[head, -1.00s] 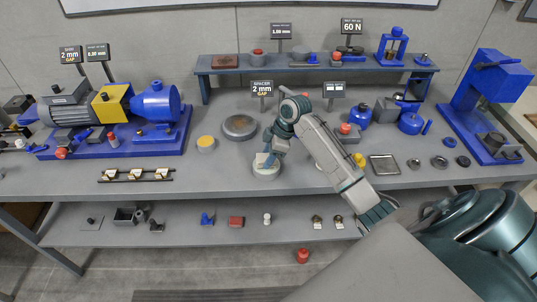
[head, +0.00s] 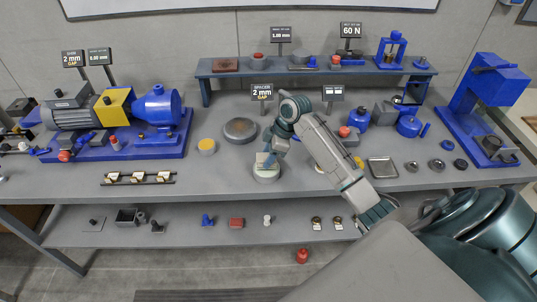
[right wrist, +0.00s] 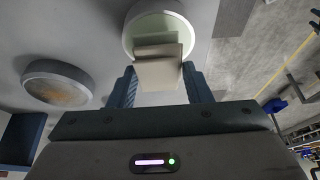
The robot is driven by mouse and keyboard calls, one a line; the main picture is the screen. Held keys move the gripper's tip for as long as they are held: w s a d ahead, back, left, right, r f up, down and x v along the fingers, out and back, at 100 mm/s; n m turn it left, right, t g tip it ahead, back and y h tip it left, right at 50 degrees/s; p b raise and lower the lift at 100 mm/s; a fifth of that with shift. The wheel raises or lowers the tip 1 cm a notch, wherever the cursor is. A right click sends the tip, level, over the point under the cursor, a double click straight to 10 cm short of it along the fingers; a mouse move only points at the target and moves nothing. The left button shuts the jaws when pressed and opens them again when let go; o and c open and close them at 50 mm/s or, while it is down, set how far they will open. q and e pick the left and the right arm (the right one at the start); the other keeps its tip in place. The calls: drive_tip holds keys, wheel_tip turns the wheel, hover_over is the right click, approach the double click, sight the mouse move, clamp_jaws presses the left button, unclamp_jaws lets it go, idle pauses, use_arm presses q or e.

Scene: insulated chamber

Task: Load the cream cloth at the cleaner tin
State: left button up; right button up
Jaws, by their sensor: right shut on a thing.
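The cleaner tin (head: 267,177) is a round, pale tin on the bench top, near its front edge. In the right wrist view the tin (right wrist: 131,38) shows a pale green inside. My right gripper (head: 268,160) points down at the tin, shut on the cream cloth (right wrist: 160,73). The cloth looks like a folded cream block between the two blue fingers and overlaps the tin's opening. I cannot tell whether it touches the green surface. The fingers partly hide the cloth in the head view. My left gripper is not in view.
A wide round dish (head: 240,131) and a yellow-topped tin (head: 207,147) stand left of the cleaner tin. A blue pump and motor unit (head: 155,112) is farther left. A metal tray (head: 382,168) and a blue press (head: 490,110) are right. A raised shelf (head: 240,76) runs behind.

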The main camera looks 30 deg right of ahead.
drive_tip(key=shift+r+p, duration=2.3)
drive_tip(key=shift+r, duration=0.35)
drive_tip(key=shift+f, duration=0.1)
